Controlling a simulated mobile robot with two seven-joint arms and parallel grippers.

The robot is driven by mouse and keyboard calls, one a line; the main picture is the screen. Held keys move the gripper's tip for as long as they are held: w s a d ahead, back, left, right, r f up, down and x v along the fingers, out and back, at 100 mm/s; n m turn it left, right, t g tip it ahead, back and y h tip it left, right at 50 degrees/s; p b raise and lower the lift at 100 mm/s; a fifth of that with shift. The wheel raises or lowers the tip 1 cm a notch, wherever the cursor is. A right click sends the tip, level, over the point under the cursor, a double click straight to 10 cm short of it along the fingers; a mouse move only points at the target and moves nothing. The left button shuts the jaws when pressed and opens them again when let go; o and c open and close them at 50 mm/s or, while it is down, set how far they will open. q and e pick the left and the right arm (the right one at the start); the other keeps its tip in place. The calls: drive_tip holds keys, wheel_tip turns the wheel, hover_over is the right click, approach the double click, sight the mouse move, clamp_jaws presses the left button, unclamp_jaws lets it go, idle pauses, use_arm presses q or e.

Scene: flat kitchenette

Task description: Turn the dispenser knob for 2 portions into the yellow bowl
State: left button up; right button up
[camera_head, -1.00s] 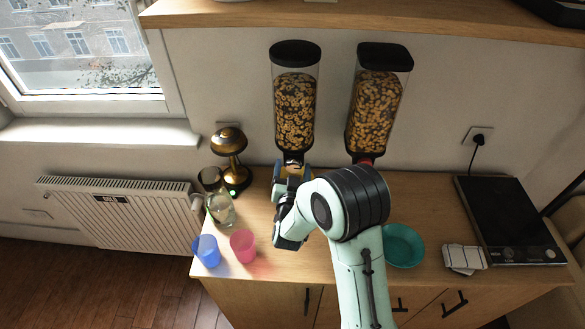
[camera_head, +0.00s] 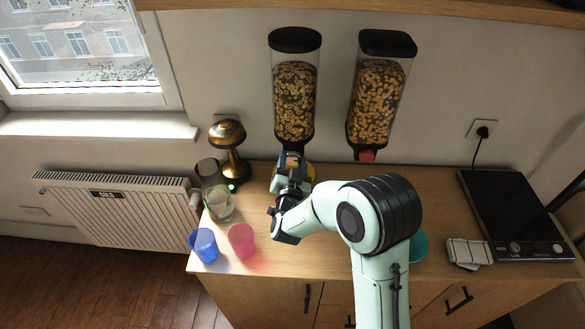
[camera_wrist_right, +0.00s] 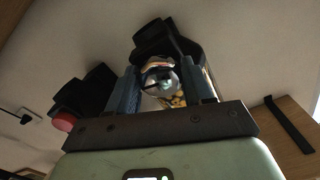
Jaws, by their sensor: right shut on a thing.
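The left dispenser (camera_head: 294,104) hangs on the wall, partly filled with brown-and-gold cereal. My right gripper (camera_head: 292,165) is at its outlet, shut on the dispenser's knob. The knob is mostly covered in the head view; in the right wrist view a roundish, shiny knob (camera_wrist_right: 160,82) sits between the two fingers, below the dark outlet. The yellow bowl (camera_head: 311,171) stands on the counter under this dispenser; only a sliver of it shows behind my gripper, and its inside is hidden. My left gripper is not in view.
A second dispenser (camera_head: 379,100) with a red knob (camera_head: 366,155) hangs to the right. My arm partly covers a teal bowl (camera_head: 420,246). A lamp (camera_head: 229,150), a glass carafe (camera_head: 217,196), blue (camera_head: 204,245) and pink (camera_head: 241,240) cups stand left.

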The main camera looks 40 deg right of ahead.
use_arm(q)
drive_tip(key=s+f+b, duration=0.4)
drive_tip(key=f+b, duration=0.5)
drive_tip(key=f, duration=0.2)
use_arm(e)
drive_tip(key=m, duration=0.6)
drive_tip(key=shift+m, duration=0.3)
drive_tip(key=m+b, duration=0.5)
drive_tip(key=b, duration=0.1)
drive_tip(key=shift+w+r+b, duration=0.1)
drive_tip(key=shift+b, duration=0.2)
drive_tip(key=m+b, duration=0.2)
drive_tip(key=m, duration=0.1)
drive_tip(key=shift+r+b, duration=0.15)
drive_tip(key=shift+b, duration=0.25)
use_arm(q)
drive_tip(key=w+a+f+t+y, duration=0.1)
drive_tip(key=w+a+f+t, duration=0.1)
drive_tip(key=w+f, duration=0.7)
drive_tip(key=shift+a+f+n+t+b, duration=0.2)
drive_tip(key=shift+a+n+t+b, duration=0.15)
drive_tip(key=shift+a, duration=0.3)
use_arm(e)
drive_tip(key=shift+r+m, duration=0.1)
drive_tip(key=shift+m, duration=0.4)
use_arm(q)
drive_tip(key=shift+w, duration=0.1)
use_arm(e)
drive_tip(key=o, duration=1)
drive_tip(key=shift+o, duration=0.2)
